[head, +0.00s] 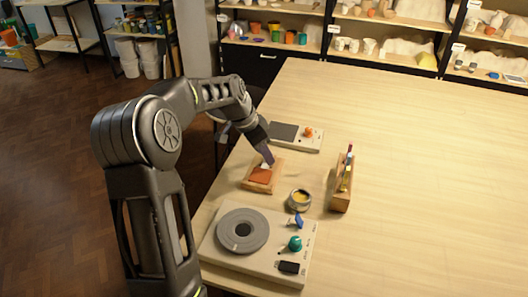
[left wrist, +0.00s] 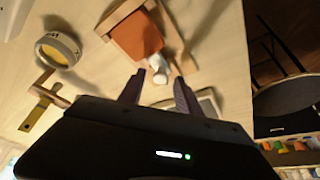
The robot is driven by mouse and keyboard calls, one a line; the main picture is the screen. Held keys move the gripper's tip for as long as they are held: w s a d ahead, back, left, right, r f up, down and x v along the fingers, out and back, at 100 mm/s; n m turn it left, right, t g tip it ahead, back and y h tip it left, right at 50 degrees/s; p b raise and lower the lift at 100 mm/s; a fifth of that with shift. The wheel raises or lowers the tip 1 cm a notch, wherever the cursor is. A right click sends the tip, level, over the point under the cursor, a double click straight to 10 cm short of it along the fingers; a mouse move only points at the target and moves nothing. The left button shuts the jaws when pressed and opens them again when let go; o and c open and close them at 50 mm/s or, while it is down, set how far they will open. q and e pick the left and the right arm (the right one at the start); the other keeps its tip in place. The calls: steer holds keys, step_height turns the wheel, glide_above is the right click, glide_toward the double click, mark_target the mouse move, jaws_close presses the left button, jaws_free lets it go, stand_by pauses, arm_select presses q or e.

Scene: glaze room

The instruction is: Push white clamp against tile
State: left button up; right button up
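The orange-brown tile (head: 261,175) lies in a small wooden frame (head: 249,187) near the left edge of the table. It also shows in the left wrist view (left wrist: 137,36). The white clamp (left wrist: 158,64) sits at the tile's end on the gripper side; whether it touches the tile I cannot tell. In the head view the clamp (head: 265,165) is mostly hidden by my fingers. My left gripper (head: 268,159) points down at that end of the frame. In the left wrist view its two fingers (left wrist: 157,78) are apart, with the clamp between and just beyond the tips. My right gripper is not seen.
A round tin with yellow content (head: 300,199) and a wooden rack (head: 343,181) stand right of the frame. A pale board with a grey wheel (head: 241,230) lies in front. A scale-like device (head: 296,137) lies behind. The table's right side is clear.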

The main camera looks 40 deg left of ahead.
arm_select(q)
steer(key=b+v, duration=0.1)
steer(key=v, duration=0.6)
steer(key=shift+r, duration=0.35)
steer(key=shift+s, duration=0.15)
stand_by(0.4)
